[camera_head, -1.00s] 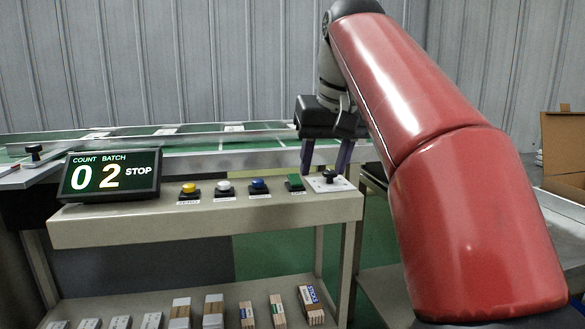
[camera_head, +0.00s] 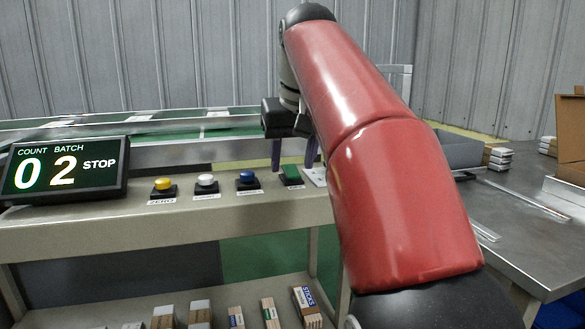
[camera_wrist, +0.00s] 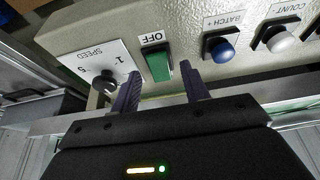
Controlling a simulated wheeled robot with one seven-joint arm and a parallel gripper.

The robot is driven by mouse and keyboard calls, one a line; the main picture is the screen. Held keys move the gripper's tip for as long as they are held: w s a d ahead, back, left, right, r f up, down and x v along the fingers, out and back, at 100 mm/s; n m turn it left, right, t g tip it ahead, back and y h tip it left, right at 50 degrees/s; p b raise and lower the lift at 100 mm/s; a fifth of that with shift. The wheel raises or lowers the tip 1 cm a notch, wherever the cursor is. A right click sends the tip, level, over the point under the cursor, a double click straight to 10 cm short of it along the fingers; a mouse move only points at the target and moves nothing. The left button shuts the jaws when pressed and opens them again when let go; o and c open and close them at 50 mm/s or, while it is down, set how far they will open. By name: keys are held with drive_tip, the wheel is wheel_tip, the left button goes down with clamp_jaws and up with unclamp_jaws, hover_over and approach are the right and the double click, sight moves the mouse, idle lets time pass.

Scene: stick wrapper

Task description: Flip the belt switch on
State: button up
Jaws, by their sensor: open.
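The green belt switch (camera_head: 291,174) is a rocker at the right end of the button row on the console. In the wrist view the green rocker (camera_wrist: 159,67) sits in a dark frame beside a label reading OFF. My gripper (camera_head: 292,165) is over the switch, its fingers pointing down. In the wrist view the open gripper (camera_wrist: 160,73) has one purple finger to each side of the switch, with nothing between them. I cannot tell whether a finger touches it. The display (camera_head: 64,170) reads COUNT 0, BATCH 2 and STOP.
Yellow (camera_head: 163,184), white (camera_head: 206,181) and blue (camera_head: 247,177) buttons stand left of the switch. A black speed knob (camera_wrist: 97,80) is close to one finger. The green conveyor (camera_head: 160,125) runs behind. Small boxes (camera_head: 307,305) lie on the shelf below.

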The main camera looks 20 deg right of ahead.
drive_tip(key=shift+w+f, duration=0.2)
drive_tip(key=shift+f, duration=0.2)
drive_tip(key=shift+c, duration=0.4)
